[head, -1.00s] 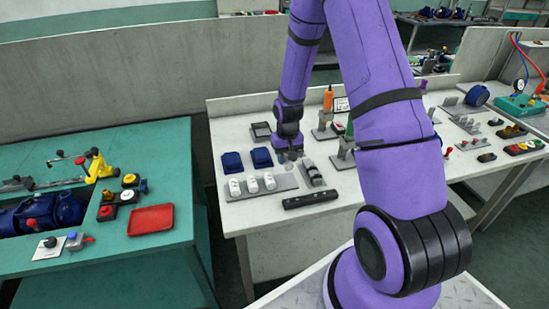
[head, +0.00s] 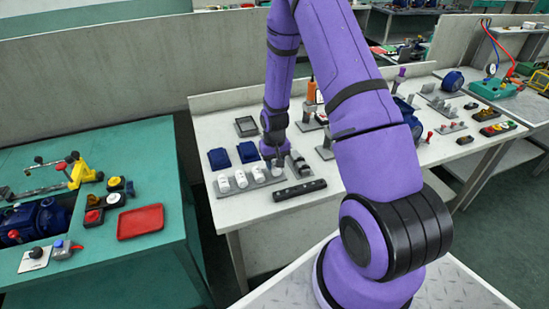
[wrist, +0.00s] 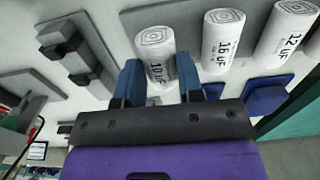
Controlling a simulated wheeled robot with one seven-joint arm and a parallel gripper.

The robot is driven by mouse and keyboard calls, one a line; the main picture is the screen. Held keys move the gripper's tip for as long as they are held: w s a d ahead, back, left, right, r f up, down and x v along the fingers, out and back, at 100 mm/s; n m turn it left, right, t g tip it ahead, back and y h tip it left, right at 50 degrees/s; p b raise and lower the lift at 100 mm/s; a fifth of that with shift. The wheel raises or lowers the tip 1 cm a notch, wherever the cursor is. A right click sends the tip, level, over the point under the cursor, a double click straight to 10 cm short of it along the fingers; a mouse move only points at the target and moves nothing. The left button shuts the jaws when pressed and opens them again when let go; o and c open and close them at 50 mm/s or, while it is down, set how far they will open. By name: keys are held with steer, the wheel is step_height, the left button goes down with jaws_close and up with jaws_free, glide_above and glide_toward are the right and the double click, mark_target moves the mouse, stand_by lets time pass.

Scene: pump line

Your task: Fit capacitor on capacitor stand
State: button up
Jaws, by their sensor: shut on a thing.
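My gripper (wrist: 158,85) has its two blue fingers closed on either side of a white capacitor (wrist: 155,55) marked 10 UF. The held capacitor is at the right end of a row in the head view, where my gripper (head: 276,162) mostly covers it. The other white capacitors (head: 241,179) stand upright along a long grey plate (head: 236,196). In the wrist view, the neighbours (wrist: 222,45) are marked 10 UF and 12 UF. I cannot tell if the held one is clear of the plate. No part is clearly identifiable as the capacitor stand.
A grey plate with black-clipped blocks (head: 298,163) is close right of my gripper. A black bar (head: 299,190) lies in front. Blue blocks (head: 219,158) are behind the row. A green bench (head: 150,268) at left carries a red tray (head: 141,222) and a blue motor (head: 50,215).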

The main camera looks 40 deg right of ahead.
steer(key=shift+f, duration=0.45)
steer(key=shift+f, duration=0.1)
stand_by(0.9)
steer(key=o, duration=1)
steer(key=shift+r, duration=3)
step_height(320, 180, up, 11)
steer(key=shift+f, duration=0.1)
